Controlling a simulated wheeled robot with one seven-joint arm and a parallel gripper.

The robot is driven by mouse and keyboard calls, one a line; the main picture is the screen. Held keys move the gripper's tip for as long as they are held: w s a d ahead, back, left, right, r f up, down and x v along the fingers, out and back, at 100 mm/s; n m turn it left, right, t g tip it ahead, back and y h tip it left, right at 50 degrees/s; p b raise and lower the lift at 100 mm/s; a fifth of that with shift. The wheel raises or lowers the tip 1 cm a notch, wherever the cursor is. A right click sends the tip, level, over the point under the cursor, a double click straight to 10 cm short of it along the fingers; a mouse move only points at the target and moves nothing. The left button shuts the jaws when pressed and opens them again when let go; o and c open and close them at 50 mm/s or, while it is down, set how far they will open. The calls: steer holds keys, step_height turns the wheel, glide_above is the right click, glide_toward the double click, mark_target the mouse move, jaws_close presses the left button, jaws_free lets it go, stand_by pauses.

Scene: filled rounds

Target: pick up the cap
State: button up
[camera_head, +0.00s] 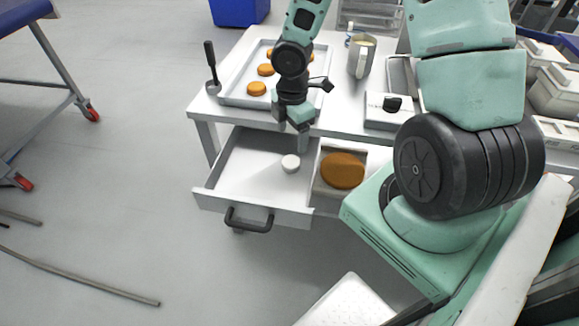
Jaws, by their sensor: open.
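A small white round piece, which looks like the cap (290,163), lies on the floor of the open drawer (245,172), near its right side. My gripper (293,122) is above the back of the drawer, near the table's front edge. It points down, with its fingers apart and nothing seen between them. It is apart from the cap, which is just below it in the picture. The cap is in plain view.
An orange-brown round block (342,170) sits in the drawer's right compartment. A tray (233,98) of orange rounds, an upright black-handled tool (211,65), a metal jug (361,58) and a white box with a black knob (388,113) stand on the table. The drawer's left part is bare.

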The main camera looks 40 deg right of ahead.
mark_target(291, 161)
step_height(291, 161, down, 10)
steer(key=b, duration=0.3)
steer(key=shift+w+b, duration=0.15)
steer(key=shift+b, duration=0.15)
steer(key=shift+r, duration=0.1)
steer(key=c, duration=1)
